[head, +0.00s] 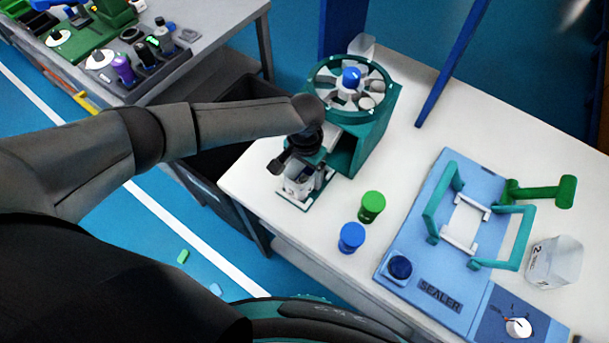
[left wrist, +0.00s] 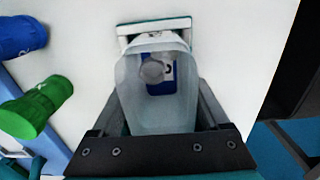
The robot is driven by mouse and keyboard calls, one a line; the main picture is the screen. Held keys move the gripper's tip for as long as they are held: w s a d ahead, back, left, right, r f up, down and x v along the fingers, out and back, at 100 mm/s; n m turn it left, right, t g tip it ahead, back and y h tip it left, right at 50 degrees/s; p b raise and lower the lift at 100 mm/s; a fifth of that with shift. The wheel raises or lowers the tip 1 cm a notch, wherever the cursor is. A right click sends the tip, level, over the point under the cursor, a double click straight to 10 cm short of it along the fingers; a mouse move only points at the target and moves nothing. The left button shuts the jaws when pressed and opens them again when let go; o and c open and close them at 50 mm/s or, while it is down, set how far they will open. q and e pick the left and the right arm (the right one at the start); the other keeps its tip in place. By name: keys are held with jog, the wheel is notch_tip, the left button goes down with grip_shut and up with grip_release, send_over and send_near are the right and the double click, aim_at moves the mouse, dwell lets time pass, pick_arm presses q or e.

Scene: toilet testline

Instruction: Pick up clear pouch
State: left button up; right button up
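A clear pouch (left wrist: 158,100) stands in a small holder (left wrist: 155,28) at the front of the green carousel dispenser. Its mouth faces the left wrist camera, and a blue item with a pale round part shows inside or through it. In the head view the pouch (head: 300,182) is partly hidden by my left gripper (head: 298,168). In the left wrist view the fingers of my left gripper (left wrist: 160,100) lie on both sides of the pouch, spread about its width. Whether they touch it is hard to tell. My right gripper is not in view.
The green dispenser (head: 370,145) stands close behind the holder. A green cap (head: 371,207) and a blue cap (head: 351,238) stand to the right. The blue sealer (head: 415,225) and another clear container (head: 553,262) are further right. The table between holder and caps is clear.

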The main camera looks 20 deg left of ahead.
pick_arm(q)
jog(key=c, duration=1)
jog(key=shift+c, duration=0.2)
jog(key=shift+r, duration=0.15)
